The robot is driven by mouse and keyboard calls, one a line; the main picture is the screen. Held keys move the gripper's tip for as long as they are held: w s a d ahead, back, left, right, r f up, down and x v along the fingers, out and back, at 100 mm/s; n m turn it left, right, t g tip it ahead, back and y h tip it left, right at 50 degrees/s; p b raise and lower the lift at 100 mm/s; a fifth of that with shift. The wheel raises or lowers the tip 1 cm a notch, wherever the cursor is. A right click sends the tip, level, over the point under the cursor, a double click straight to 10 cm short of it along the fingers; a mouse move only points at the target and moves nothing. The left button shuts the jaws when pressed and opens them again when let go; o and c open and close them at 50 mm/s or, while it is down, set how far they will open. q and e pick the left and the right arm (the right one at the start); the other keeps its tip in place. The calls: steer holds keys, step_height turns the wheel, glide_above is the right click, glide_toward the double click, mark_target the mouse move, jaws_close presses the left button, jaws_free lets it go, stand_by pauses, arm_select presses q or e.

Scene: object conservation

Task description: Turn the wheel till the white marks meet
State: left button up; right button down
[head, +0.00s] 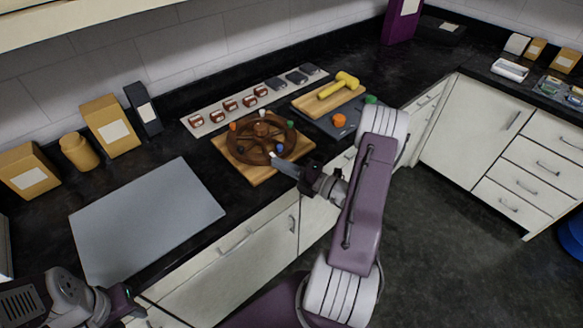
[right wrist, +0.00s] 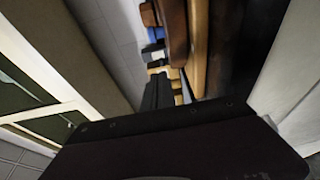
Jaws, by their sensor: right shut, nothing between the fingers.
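The brown wheel (head: 240,147) lies flat on a light wooden board (head: 262,176) on the dark counter. Coloured knobs stand around its rim: orange, green and blue ones show. A small white spot shows at the wheel's far side and another pale spot by its near rim; I cannot tell whether these are the marks. My right gripper (head: 285,164) is shut and empty at the wheel's near right edge; contact is unclear. In the right wrist view the wheel's brown rim (right wrist: 173,32) and the board edge (right wrist: 198,45) show close up. My left gripper (head: 128,301) is low at the left, its jaws unclear.
A grey panel (head: 145,215) lies left of the board. Behind the wheel is a pale strip (head: 212,122) with several red items. A dark tray (head: 322,122) with an orange knob and a board with a yellow mallet (head: 338,86) are at the right. Boxes stand at the left wall.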

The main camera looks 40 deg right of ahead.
mark_target(280, 153)
steer(key=x, duration=0.4)
steer(key=shift+a+r, duration=0.1)
steer(key=d, duration=0.3)
steer(key=shift+d, duration=0.65)
steer(key=shift+a, duration=0.1)
